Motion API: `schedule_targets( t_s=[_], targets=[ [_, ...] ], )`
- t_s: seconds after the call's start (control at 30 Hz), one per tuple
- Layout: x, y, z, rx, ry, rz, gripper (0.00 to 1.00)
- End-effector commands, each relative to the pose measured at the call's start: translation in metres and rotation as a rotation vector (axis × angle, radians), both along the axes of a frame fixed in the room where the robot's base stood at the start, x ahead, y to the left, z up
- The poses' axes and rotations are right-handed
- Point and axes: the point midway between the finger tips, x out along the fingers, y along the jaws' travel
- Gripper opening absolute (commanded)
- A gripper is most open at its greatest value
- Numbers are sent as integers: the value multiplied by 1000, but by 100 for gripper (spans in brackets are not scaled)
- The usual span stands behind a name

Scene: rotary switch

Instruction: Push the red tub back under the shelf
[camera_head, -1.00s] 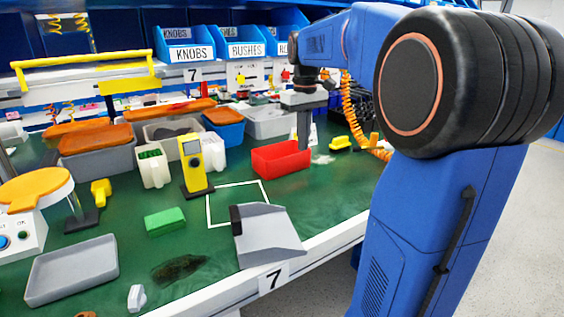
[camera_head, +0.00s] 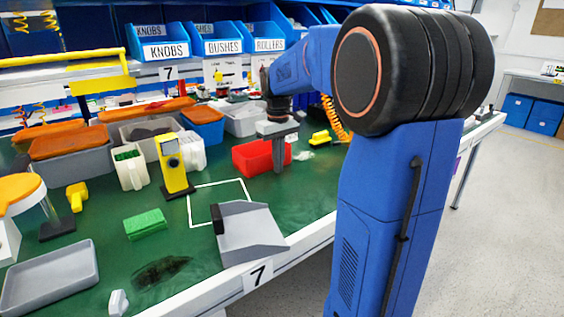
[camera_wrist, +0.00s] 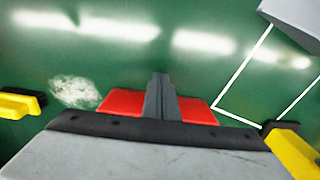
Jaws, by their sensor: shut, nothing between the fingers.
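The red tub (camera_head: 250,158) stands on the green bench top in the head view, in front of a grey bin. My gripper (camera_head: 279,170) points down with its fingers shut, at the tub's near side toward the right; whether they touch it I cannot tell. In the wrist view the shut fingers (camera_wrist: 160,82) overlap the middle of the tub's near edge, with red tub (camera_wrist: 120,102) showing on both sides. The rest of the tub is hidden behind my gripper body there. The shelf (camera_head: 205,62) carrying blue labelled bins runs along the back.
A grey bin (camera_head: 245,118) and a blue bin with an orange lid (camera_head: 203,124) stand behind. A yellow device (camera_head: 173,165) stands left, a small yellow item (camera_head: 320,138) right. A grey scoop (camera_head: 250,232) and a white outline (camera_head: 190,210) lie in front.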

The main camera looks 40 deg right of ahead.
Motion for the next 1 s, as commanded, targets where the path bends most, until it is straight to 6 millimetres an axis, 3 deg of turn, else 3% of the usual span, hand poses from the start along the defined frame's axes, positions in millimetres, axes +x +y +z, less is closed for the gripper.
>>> schedule_targets(
  t_s=[0.2, 0.67, 1.0],
  targets=[
    [15, 1, 0, 0, 0, 0, 0],
    [20, 1, 0, 0, 0, 0, 0],
    [76, 3, -1, 1, 2, 1, 0]
  ],
)
